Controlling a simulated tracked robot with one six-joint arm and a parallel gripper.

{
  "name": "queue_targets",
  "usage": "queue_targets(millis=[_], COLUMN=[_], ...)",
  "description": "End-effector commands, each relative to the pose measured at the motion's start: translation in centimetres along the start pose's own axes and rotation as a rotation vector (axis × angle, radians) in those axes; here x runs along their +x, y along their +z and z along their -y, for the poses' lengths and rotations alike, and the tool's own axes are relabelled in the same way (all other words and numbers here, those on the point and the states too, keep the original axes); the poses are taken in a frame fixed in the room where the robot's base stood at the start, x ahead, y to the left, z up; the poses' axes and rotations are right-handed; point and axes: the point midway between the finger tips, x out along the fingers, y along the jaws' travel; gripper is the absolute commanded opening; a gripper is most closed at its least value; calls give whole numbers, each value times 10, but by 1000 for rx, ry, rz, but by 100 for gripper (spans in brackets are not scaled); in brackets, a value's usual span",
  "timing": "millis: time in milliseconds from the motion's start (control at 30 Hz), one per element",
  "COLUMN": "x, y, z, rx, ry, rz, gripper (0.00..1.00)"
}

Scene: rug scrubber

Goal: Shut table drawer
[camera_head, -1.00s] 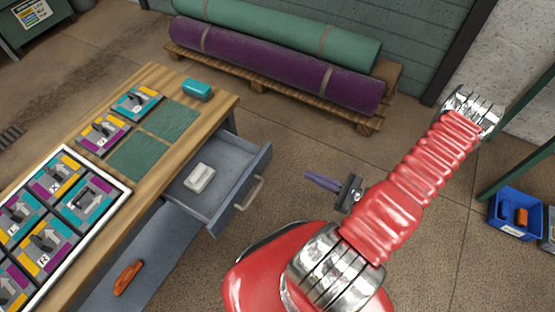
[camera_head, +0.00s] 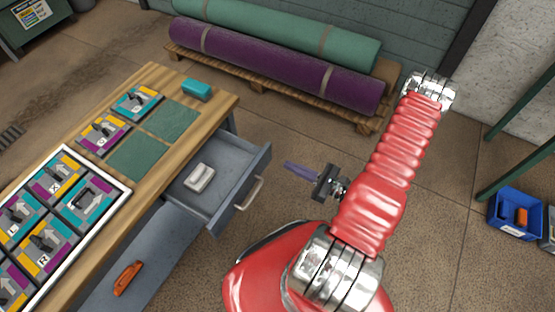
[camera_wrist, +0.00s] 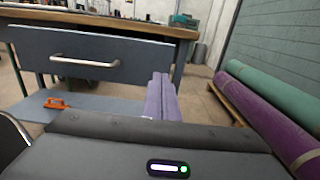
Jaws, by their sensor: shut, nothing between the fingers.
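The table drawer (camera_head: 220,182) is grey and stands pulled out from the wooden table (camera_head: 150,190), with a white object (camera_head: 199,177) lying inside. Its pale bar handle (camera_head: 249,193) is on the front face. The drawer front (camera_wrist: 90,55) and handle (camera_wrist: 84,62) face me in the wrist view. My gripper (camera_head: 288,165) has purple fingers that are shut and empty. In the head view it is to the right of the drawer front, apart from it. In the wrist view the fingers (camera_wrist: 160,98) point toward the table, right of the handle.
Rolled purple (camera_head: 275,65) and green (camera_head: 290,30) rugs lie on a pallet behind. An orange-handled tool (camera_head: 127,278) lies on the lower shelf. Switch-like panels and a teal block (camera_head: 196,90) are on the tabletop. A blue bin (camera_head: 515,213) stands at right. Floor beside the drawer is clear.

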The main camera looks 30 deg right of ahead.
Motion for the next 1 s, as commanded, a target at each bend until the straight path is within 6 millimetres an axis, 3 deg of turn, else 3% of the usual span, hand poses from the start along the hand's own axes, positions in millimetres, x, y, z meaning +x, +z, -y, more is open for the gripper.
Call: queue_targets(millis=[600,1000], x=[56,61], y=[0,0], z=[-1,0], rx=[-1,-1], ry=[3,0], rz=[-1,0], gripper=[0,0])
